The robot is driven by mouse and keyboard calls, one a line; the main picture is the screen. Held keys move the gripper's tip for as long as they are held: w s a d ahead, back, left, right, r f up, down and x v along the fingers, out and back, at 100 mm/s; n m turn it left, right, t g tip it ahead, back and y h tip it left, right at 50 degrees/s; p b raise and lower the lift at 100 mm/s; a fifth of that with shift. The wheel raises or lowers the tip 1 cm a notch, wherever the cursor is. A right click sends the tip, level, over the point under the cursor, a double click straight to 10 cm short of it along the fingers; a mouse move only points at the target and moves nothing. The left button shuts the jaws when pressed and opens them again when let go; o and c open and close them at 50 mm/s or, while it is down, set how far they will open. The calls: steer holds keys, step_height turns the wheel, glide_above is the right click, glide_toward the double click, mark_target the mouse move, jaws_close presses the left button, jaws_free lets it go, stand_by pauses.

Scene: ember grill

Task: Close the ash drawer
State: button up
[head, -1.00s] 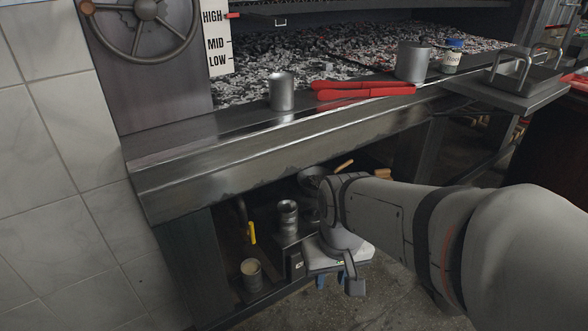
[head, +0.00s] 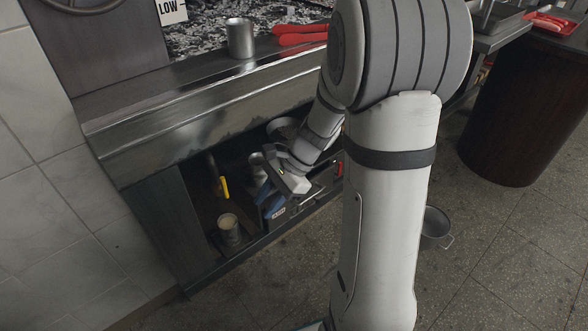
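My gripper (head: 268,200) reaches into the dark space under the grill's metal front. Its blue fingertips point down and left, close to a low dark box front with a small white label (head: 278,212). This looks like the ash drawer, but my gripper and arm cover much of it, so I cannot tell how far out it stands. I cannot tell whether the fingertips touch it, or whether they are open or shut.
A tin can (head: 230,229) and a yellow-handled tool (head: 223,187) stand left of my gripper. A dark bowl (head: 283,128) is behind it. A pot (head: 436,228) is on the floor at right.

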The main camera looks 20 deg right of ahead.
steer(key=w+d+f+m+t+y, duration=0.35)
steer(key=w+f+m, duration=0.35)
steer(key=w+m, duration=0.25)
steer(key=m+t+h, duration=0.6)
steer(key=m+t, duration=0.6)
steer(key=m, duration=1.4)
glide_toward(311, 196)
steer(key=w+f, duration=0.2)
steer(key=w, duration=0.1)
steer(key=b+x, duration=0.1)
steer(key=x, duration=0.1)
steer(key=b+x, duration=0.1)
steer(key=x, duration=0.1)
steer(key=a+b+x, duration=0.1)
steer(key=x, duration=0.2)
steer(key=shift+r, duration=0.3)
steer(key=shift+c, duration=0.2)
steer(key=shift+s, duration=0.1)
jaws_close()
